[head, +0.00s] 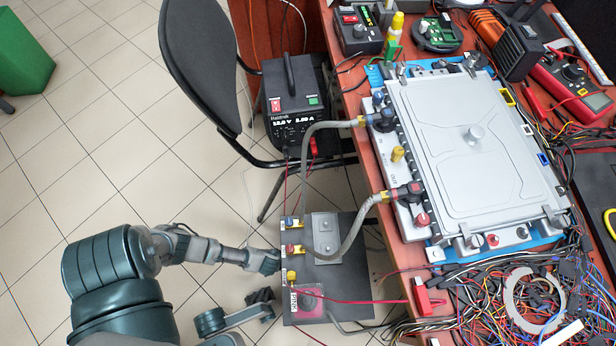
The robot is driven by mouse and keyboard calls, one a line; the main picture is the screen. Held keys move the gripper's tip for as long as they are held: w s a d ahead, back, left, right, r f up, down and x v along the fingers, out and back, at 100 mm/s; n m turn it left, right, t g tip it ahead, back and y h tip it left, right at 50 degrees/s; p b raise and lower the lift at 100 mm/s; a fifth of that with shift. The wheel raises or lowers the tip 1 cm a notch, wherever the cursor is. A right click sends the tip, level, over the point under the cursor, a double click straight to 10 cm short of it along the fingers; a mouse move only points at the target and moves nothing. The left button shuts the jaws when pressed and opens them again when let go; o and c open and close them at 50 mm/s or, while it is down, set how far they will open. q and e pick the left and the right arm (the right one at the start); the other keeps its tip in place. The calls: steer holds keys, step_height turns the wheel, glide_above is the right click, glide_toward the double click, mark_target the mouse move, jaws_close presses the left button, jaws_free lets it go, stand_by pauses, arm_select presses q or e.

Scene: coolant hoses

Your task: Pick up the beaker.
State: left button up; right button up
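I cannot make out a clear beaker. A pale grey, partly see-through ring shape (535,300) shows over the tangled cables at the lower right; I cannot tell whether it is a beaker's rim. My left gripper (262,280) comes in from the lower left. Its two segmented fingers have dark tips that stand apart, with nothing visible held between them. In the picture, the tips lie close to the left edge of a dark box (341,275), far from the ring shape. My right gripper is not in view.
A large grey metal case (480,140) with hoses fills the reddish bench. Dense cables (470,300) cover its front. A power supply (295,105) and a black chair (200,60) stand left of it. A green bin (22,55) is far left. Tiled floor is open at left.

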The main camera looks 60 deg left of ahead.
arm_select(q)
steer(key=shift+w+r, duration=0.1)
steer(key=shift+w, duration=0.1)
steer(key=shift+c, duration=0.2)
steer(key=c, duration=1.2)
